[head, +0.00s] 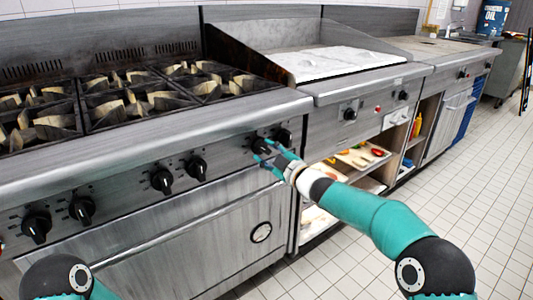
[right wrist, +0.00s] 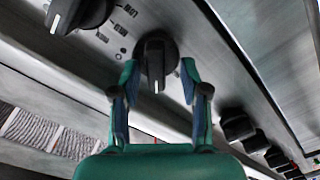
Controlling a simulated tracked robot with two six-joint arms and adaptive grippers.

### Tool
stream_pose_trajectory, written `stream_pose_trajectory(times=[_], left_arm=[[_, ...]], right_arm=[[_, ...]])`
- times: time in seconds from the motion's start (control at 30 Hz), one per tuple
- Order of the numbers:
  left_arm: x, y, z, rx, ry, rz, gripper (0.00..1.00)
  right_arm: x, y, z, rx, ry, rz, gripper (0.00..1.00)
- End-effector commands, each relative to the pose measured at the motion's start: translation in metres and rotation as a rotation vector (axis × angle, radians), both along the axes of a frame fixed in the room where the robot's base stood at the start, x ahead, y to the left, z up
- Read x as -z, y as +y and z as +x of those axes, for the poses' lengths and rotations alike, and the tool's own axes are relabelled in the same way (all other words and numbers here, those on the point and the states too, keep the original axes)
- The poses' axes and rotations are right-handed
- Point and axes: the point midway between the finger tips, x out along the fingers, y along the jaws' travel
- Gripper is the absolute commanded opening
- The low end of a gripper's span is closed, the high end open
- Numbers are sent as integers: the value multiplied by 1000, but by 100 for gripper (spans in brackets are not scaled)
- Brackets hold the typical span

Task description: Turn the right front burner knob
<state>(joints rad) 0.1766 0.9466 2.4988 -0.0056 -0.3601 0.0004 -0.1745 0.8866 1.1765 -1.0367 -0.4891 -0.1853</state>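A row of black burner knobs runs along the grey stove front in the head view. The two at its right end are one knob (head: 262,147) and the end knob (head: 283,137). My right gripper (head: 270,152) is at this pair. In the right wrist view, the open fingers of my right gripper (right wrist: 158,75) stand on either side of a black knob (right wrist: 155,52). It appears to be the left one of the pair. Small gaps show beside the knob. The neighbouring knob (right wrist: 82,12) is at the upper left. My left gripper is out of view.
Other knobs (head: 162,180) continue left above the oven door (head: 190,245). Burner grates (head: 135,98) cover the stove top. A griddle (head: 340,62) stands right, above open shelves (head: 350,165) holding food. The tiled floor (head: 480,190) is clear.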

Motion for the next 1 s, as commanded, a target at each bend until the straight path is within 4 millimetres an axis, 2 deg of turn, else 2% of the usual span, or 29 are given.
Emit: stream_pose_trajectory(times=[0.27, 0.47, 1.0], left_arm=[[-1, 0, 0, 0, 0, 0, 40], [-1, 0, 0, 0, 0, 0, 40], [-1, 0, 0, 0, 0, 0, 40]], right_arm=[[-2, -2, -1, 1, -2, 2, 45], [-3, -12, -14, 3, -1, 3, 45], [0, -64, -86, 3, -1, 2, 45]])
